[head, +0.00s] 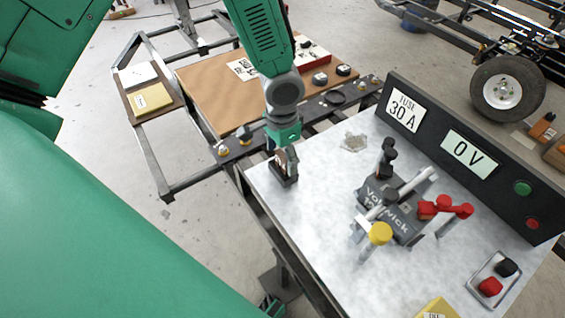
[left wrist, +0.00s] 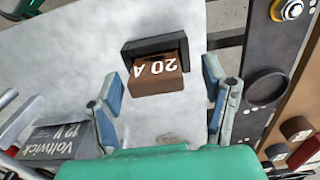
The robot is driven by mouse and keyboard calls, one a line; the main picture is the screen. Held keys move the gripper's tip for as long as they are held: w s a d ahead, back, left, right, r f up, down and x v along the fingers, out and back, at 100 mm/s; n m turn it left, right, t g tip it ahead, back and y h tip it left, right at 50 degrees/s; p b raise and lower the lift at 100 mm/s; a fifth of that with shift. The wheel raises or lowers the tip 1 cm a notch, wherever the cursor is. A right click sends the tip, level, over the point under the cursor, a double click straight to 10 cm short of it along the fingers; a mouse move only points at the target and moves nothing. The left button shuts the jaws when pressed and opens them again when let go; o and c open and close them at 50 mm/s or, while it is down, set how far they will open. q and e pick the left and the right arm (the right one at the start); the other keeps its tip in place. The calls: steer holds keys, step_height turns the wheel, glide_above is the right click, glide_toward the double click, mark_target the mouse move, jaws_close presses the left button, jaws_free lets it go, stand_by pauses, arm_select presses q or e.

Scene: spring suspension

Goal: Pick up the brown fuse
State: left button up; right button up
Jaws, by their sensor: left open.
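The brown fuse (left wrist: 158,80), marked 20 A, shows in the left wrist view against a dark grey holder (left wrist: 150,45) on the light worktop. How firmly it sits there I cannot tell. My left gripper (left wrist: 164,76) is open, with one blue-padded finger on each side of the fuse and visible gaps between. In the head view my left gripper (head: 285,158) points down at the worktop's far left corner, over the dark holder (head: 286,182), and partly hides the fuse. My right gripper is not in view.
The worktop (head: 320,210) holds a grey Voltwick battery (head: 391,222) with red, black and yellow-tipped parts. A dark panel (head: 455,150) reading FUSE 30 A and 0 V stands behind. A tray (head: 494,280) sits front right. A brown board (head: 215,90) lies beyond.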

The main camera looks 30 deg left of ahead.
arm_select(q)
step_height(320, 180, down, 2)
steer(key=shift+f, duration=0.1)
steer(key=shift+d+r, duration=0.2)
steer(key=shift+d, duration=0.2)
steer(key=c, duration=1.1)
steer(key=shift+c, duration=0.2)
steer(key=shift+a, duration=0.2)
